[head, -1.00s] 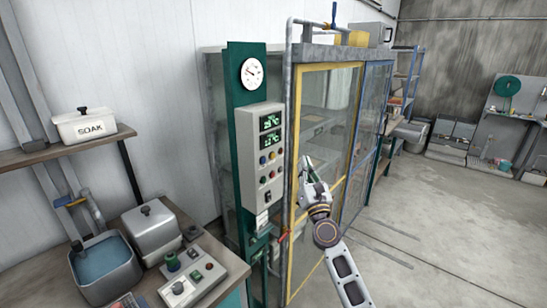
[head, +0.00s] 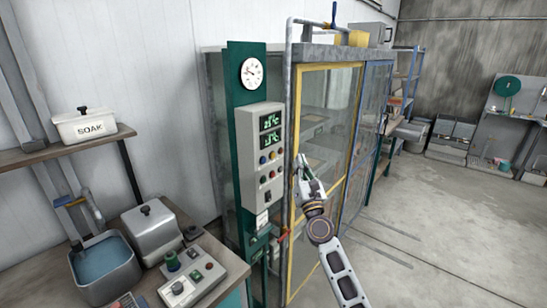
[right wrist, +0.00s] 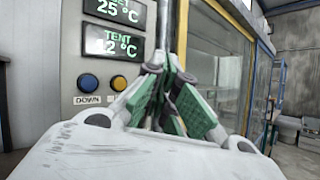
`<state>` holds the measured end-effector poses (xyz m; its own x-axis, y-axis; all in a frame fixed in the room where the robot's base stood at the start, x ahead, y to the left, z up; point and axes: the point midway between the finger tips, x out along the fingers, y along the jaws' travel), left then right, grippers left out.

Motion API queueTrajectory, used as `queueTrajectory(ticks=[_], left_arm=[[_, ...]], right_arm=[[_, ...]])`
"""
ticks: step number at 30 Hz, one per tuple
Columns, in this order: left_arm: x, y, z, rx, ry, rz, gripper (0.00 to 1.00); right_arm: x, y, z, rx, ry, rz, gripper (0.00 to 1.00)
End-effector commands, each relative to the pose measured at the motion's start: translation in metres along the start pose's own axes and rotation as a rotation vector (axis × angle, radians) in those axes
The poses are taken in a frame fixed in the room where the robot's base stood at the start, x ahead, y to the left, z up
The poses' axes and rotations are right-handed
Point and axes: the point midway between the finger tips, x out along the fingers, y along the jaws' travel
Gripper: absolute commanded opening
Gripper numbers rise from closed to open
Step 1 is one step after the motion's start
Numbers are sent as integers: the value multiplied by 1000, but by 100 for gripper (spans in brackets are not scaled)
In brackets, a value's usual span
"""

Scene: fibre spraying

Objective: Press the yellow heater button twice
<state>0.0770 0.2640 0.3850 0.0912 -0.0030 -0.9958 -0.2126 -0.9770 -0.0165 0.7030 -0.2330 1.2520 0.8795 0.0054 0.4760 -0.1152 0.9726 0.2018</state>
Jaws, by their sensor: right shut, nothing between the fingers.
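The grey control box (head: 260,155) hangs on a green post and has two green displays above rows of buttons. In the right wrist view, the yellow-orange button (right wrist: 119,83) sits right of a blue button (right wrist: 88,83) labelled DOWN. The yellow button's own label is partly hidden by my gripper. My right gripper (head: 301,164) is shut and empty, upright just right of the box in the head view and apart from the buttons. In the right wrist view its fingertips (right wrist: 168,68) are right of the yellow button. My left gripper is not in view.
A glass cabinet with a yellow-framed door (head: 325,160) stands behind my right arm. A grey vertical pipe (head: 289,90) runs between box and door. A bench with a water basin (head: 105,262) and a small control unit (head: 192,280) is at lower left. The floor at right is clear.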

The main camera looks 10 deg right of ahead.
Motion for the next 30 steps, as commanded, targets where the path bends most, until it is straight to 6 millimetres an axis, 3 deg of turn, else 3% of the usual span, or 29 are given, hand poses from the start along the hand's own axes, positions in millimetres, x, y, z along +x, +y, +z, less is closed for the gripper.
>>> queueTrajectory(ticks=[18, 30], left_arm=[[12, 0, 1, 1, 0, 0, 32], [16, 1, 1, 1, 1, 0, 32]], right_arm=[[38, 28, -29, 2, -1, 0, 0], [48, 36, -35, 0, 0, 0, 0]])
